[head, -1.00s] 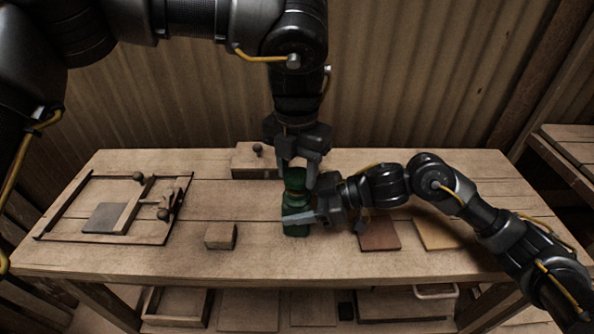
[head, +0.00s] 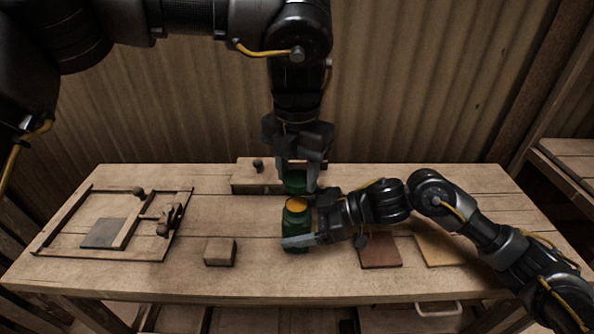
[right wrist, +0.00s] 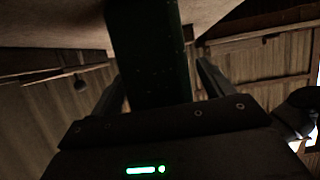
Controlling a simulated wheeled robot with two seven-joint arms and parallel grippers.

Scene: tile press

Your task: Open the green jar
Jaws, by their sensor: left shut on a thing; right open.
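The green jar (head: 296,218) stands upright near the middle of the bench with its top uncovered, showing a yellow-orange inside. Its green lid (head: 295,180) is apart from it, a little above and behind the mouth in the head view. My left gripper (head: 297,184) points down and is shut on the lid. My right gripper (head: 302,236) reaches in from the right, its fingers open on either side of the jar body; I cannot tell whether they touch it.
A wooden block (head: 220,251) stands left of the jar. A frame press with a grey tile (head: 104,233) lies at the left. A brown tile (head: 380,250) and a tan tile (head: 440,250) lie at the right, near my right arm. A wooden box (head: 248,176) with a knob stands behind.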

